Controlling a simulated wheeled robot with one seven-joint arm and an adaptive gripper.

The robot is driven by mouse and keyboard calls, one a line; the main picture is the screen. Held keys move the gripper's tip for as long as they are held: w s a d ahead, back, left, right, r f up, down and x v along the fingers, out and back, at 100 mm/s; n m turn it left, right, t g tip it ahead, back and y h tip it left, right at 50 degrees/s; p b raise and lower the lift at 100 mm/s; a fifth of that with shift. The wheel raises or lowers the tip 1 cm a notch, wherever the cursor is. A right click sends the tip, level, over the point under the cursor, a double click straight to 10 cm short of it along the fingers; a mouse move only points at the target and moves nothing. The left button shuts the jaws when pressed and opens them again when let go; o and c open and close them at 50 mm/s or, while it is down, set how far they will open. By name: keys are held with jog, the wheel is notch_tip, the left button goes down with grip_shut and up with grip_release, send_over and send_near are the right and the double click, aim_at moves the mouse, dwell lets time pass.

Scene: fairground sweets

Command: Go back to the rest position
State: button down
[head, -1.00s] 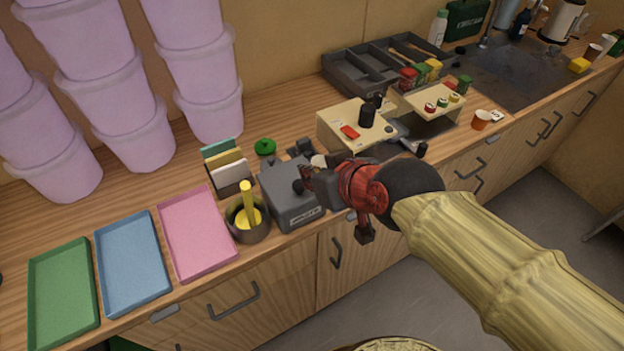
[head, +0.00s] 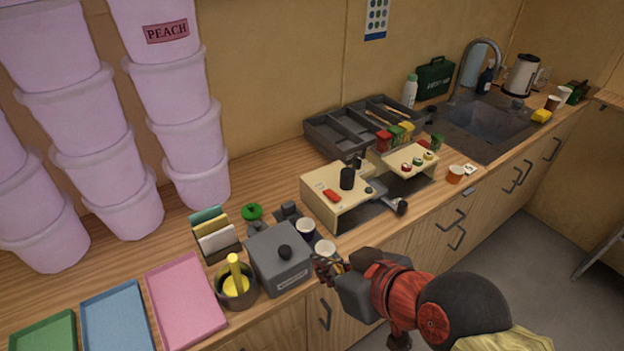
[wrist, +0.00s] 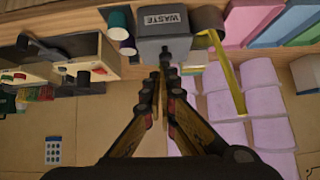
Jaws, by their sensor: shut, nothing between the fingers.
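My gripper (head: 328,268) is at the counter's front edge in the head view, just right of the grey waste box and close to a pale paper cup (head: 325,250). In the wrist view my gripper (wrist: 163,85) shows its fingers brought together with nothing between them. The grey waste box (head: 279,258) has a lid with a dark knob; it also shows in the wrist view (wrist: 165,45), beyond the fingertips. My arm reaches in from the lower right of the head view.
A dark pot (head: 236,291) with a yellow handle stands left of the waste box. A cream machine (head: 325,207) stands behind the cup. Pink (head: 185,300), blue (head: 117,320) and green (head: 42,335) trays lie at left. Free floor (head: 545,260) lies at right.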

jog(key=shift+f, duration=0.1)
jog(key=s+d+f+m+g+h, duration=0.1)
jog(key=s+d+f+m+h, duration=0.1)
jog(key=d, duration=0.5)
jog(key=s+d+f+m+g+h, duration=0.1)
jog(key=d+f+m+h, duration=0.1)
jog(key=d, duration=0.6)
jog(key=shift+s+m+g+h, duration=0.4)
jog(key=shift+m+h, duration=0.2)
jog(key=shift+m, duration=0.3)
jog(key=shift+w, duration=0.1)
